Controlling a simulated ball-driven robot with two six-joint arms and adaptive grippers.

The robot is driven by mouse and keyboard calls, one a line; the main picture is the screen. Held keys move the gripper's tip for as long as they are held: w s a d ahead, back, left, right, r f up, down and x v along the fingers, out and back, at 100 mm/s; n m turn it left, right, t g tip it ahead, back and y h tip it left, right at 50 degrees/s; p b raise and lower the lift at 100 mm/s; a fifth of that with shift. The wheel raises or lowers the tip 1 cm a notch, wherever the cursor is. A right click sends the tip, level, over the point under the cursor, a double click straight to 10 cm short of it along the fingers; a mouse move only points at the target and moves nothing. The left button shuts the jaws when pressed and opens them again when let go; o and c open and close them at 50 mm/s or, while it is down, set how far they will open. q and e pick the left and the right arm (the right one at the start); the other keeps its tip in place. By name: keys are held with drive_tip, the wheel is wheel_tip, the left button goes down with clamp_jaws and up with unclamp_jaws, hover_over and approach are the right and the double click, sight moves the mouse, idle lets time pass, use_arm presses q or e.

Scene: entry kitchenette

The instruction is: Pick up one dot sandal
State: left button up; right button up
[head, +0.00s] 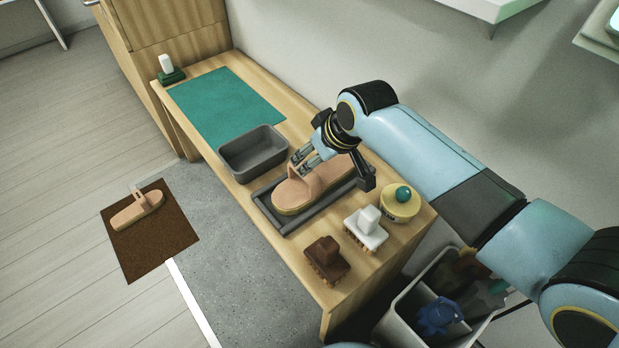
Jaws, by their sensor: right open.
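A tan-pink sandal (323,186) with a strap lies in a dark grey tray (271,215) on the wooden bench. A second sandal of similar colour (136,212) lies on a brown mat (160,244) on the floor at the left. I cannot make out dots on either one. My right gripper (302,160) is open at the far end of the sandal in the tray, with its fingers close to the strap. Whether the fingers touch the strap cannot be told. My left gripper is not in view.
An empty grey bin (253,153) and a green mat (227,104) lie farther along the bench (300,262). A brown brush (325,259), a white brush (366,229) and a round yellow tin (401,206) stand near the tray. A divided crate (412,299) is below right.

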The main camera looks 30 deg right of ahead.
sight(310, 173)
drive_tip(key=shift+b+x, duration=0.3)
drive_tip(key=shift+x, duration=0.95)
drive_tip(key=shift+f, duration=0.3)
drive_tip(key=f, duration=0.1)
drive_tip(key=f+b, duration=0.1)
drive_tip(key=w+f+b, duration=0.1)
drive_tip(key=shift+w+a+f, duration=0.1)
drive_tip(key=shift+a+f, duration=0.25)
drive_tip(key=shift+f, duration=0.05)
drive_tip(key=shift+w+f+b, duration=0.2)
drive_tip(key=shift+f+b, duration=0.05)
drive_tip(key=shift+b, duration=0.1)
drive_tip(key=shift+w, duration=0.1)
drive_tip(key=c, duration=0.6)
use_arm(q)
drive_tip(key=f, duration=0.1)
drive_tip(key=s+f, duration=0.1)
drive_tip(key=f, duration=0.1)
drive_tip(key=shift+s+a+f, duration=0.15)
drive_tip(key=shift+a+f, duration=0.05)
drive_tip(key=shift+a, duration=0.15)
use_arm(e)
clamp_jaws()
